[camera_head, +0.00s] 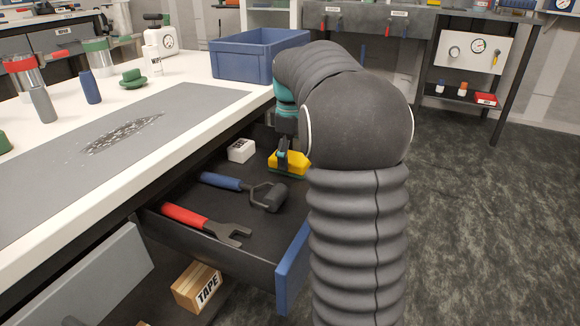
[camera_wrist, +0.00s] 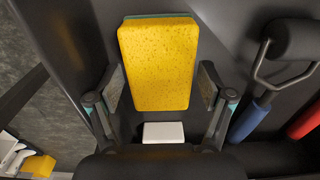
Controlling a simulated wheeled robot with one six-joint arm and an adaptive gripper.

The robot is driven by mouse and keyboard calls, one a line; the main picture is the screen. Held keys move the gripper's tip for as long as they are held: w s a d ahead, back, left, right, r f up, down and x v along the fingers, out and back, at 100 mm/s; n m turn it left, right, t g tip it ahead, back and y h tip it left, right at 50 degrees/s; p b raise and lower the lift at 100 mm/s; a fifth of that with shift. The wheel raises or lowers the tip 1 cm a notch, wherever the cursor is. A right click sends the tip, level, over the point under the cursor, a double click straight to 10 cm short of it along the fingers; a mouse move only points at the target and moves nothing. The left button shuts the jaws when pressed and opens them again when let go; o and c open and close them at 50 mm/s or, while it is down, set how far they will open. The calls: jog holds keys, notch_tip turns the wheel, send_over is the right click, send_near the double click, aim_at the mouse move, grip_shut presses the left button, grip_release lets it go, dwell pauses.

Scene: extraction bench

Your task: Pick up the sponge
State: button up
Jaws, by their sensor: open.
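The sponge (camera_head: 287,163) is yellow with a green underside and lies in the open drawer (camera_head: 262,258), near its far end. In the wrist view the sponge (camera_wrist: 158,65) fills the upper middle. My gripper (camera_wrist: 164,88) is open over the drawer, with one finger on each side of the sponge's near part. I see a gap between each finger and the sponge, and the jaws hold nothing. In the head view my gripper (camera_head: 290,155) is partly hidden by my arm, which also covers the area right of the sponge.
A white box (camera_head: 241,150) lies near the sponge. A blue-handled roller (camera_head: 245,188) and a red-handled wrench (camera_head: 205,223) lie in the drawer nearer the front. The white countertop (camera_head: 215,88) overhangs the drawer's left side. A blue bin (camera_head: 240,60) stands on the counter.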

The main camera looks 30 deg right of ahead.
aim_at(290, 156)
jog(key=shift+f, duration=0.45)
jog(key=c, duration=0.8)
jog(key=shift+r, duration=0.1)
notch_tip(290, 156, up, 10)
jog(key=shift+f+p, duration=0.1)
jog(key=shift+p, duration=1.15)
